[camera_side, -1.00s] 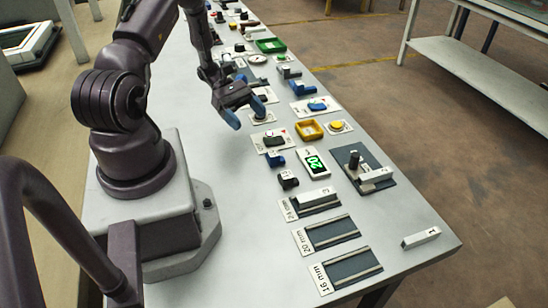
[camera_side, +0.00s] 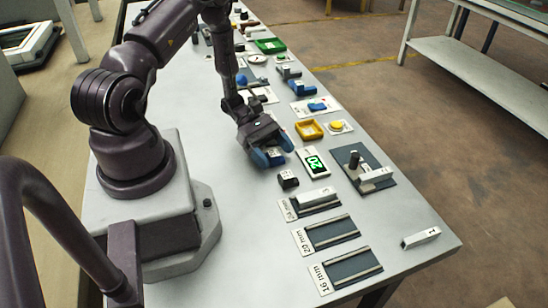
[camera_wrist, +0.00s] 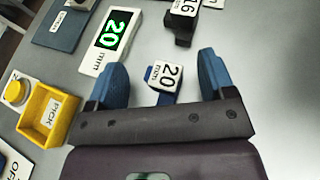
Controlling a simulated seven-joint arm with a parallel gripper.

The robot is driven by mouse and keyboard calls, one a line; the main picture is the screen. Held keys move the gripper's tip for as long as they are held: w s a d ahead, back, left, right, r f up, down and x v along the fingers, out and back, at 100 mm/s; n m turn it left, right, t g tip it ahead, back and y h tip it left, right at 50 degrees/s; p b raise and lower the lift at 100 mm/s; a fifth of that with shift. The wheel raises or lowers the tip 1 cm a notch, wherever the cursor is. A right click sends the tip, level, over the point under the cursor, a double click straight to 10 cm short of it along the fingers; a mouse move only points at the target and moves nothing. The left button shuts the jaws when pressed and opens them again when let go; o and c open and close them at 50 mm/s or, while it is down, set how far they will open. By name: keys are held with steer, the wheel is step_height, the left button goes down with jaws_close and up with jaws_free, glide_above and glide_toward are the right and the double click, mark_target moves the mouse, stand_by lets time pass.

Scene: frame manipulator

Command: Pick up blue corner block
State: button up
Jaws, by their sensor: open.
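A small blue corner block with a white label reading 20 (camera_wrist: 163,77) lies on the table between my gripper's fingers in the wrist view. My gripper (camera_wrist: 163,82) is open, with one blue-tipped finger on each side of the block and visible gaps between. In the side view my gripper (camera_side: 274,156) is low over the table and hides most of the block. A black block labelled 16 (camera_wrist: 183,20) lies just beyond the fingers; it also shows in the side view (camera_side: 288,179).
A display reading 20 (camera_wrist: 110,38) and a yellow tray marked PICK (camera_wrist: 50,116) lie left of the gripper in the wrist view. The yellow tray also shows in the side view (camera_side: 309,130). Labelled slot fixtures (camera_side: 331,233) stand nearer the camera. The table right of the fingers looks clear.

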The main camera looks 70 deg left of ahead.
steer(key=c, duration=1)
